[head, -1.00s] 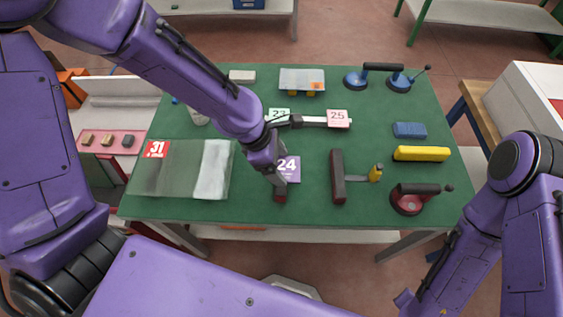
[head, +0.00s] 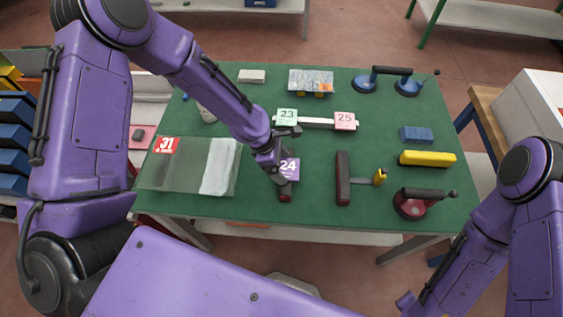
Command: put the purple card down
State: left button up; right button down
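The purple card (head: 290,168), marked 24, shows over the front middle of the green table (head: 312,205). My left gripper (head: 284,187) reaches down from the upper left and is shut on the card, covering its left part. A dark red piece shows at the fingertips. I cannot tell whether the card's lower edge touches the table. A green card (head: 287,116), marked 23, and a pink card (head: 345,120), marked 25, sit at the two ends of a white bar (head: 318,123) behind it. My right arm is at the right edge; its gripper is out of view.
A clear sleeve with a red 31 label (head: 166,146) lies left. A mallet (head: 343,178), red suction cup (head: 415,205), yellow bar (head: 427,158) and blue block (head: 416,134) lie right. A blue double suction lifter (head: 388,80) is at the back.

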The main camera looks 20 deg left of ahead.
pick_arm(q)
jog(key=shift+o, duration=0.5)
jog(key=shift+w+a+r, duration=0.1)
jog(key=shift+a+r, duration=0.05)
jog(key=shift+r, duration=0.25)
jog(key=v, duration=1.1)
jog(key=shift+r+b, duration=0.2)
jog(key=shift+b, duration=0.2)
jog(key=shift+a, duration=0.1)
